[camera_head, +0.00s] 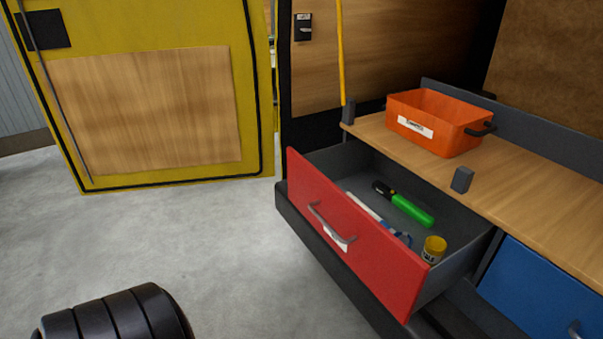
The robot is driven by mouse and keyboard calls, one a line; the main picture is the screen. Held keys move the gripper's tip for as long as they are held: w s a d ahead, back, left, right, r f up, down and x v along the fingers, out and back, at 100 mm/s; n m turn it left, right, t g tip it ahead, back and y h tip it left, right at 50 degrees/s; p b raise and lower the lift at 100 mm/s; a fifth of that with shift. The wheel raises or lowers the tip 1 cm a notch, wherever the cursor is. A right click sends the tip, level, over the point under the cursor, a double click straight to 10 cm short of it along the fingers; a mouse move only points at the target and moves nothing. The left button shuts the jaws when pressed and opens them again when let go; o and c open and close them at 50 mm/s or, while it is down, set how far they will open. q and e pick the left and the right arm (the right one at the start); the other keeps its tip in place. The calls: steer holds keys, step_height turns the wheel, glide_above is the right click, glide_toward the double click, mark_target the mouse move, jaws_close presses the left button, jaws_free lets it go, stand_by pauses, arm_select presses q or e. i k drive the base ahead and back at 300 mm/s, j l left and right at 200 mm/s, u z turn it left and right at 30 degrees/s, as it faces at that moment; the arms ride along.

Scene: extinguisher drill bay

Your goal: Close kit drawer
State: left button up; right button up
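The kit drawer (350,236) has a red front with a grey bar handle (332,224) and a white label below it. It stands pulled out from under a wooden worktop (537,179). Inside it lie a green and black tool (408,207), a long tool with a pale shaft and blue end (378,216), and a small yellow-topped jar (433,248). Neither of my grippers shows in the head view. Nothing touches the drawer front.
A blue drawer (540,292) is to the right, shut. A yellow door (160,100) stands open at the left. Grey floor (225,240) is clear before the red drawer.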

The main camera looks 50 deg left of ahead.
mark_target(319, 182)
steer(key=u, duration=1.3)
